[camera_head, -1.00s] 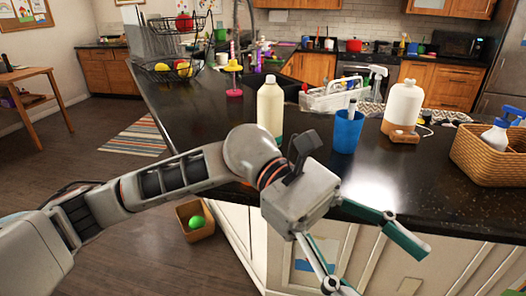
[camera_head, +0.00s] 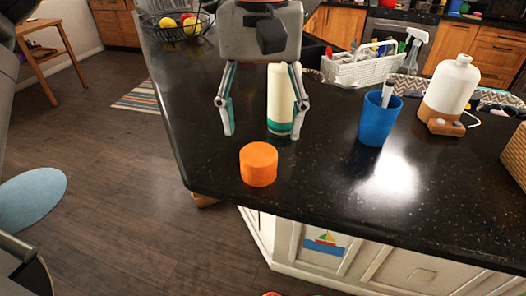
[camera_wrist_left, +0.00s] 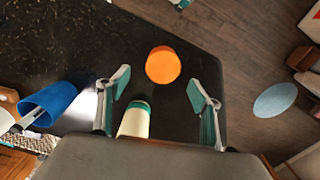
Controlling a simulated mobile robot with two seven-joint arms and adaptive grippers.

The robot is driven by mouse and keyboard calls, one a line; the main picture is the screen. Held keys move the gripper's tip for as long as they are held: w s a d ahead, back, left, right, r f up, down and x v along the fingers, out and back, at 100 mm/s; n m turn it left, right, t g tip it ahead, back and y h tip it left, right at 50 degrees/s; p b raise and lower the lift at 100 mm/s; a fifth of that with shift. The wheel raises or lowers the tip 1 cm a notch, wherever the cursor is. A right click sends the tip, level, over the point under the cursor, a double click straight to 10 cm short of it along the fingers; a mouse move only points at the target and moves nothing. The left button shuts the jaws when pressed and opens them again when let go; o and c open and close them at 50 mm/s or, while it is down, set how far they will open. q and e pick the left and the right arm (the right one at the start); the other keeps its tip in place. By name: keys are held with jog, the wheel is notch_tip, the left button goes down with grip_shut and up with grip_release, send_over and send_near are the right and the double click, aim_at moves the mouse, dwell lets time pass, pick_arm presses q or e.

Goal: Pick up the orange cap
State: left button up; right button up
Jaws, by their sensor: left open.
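The orange cap (camera_head: 258,164) is a short cylinder standing upright on the black counter near its front left corner. It also shows in the left wrist view (camera_wrist_left: 163,65), just past the fingertips. My left gripper (camera_head: 262,132) is open and empty, its two teal-and-grey fingers spread wide behind the cap in the head view. It also shows in the wrist view (camera_wrist_left: 158,88). The fingers do not appear to touch the cap. My right gripper is not in view.
A cream bottle with a teal base (camera_head: 281,100) stands just behind the cap, seen between my fingers. A blue cup (camera_head: 377,118) and a white jug (camera_head: 450,85) stand to the right. A white caddy (camera_head: 365,68) is farther back. Bare counter lies right of the cap.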

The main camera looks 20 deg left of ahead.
aim_at(258, 156)
pick_arm(q)
jog(key=f, duration=0.4)
jog(key=s+f, duration=0.1)
jog(key=f, duration=0.1)
jog(key=shift+a+f, duration=0.25)
jog(key=shift+f, duration=0.05)
jog(key=shift+w+f, duration=0.15)
jog(key=shift+f, duration=0.3)
jog(key=c, duration=0.9)
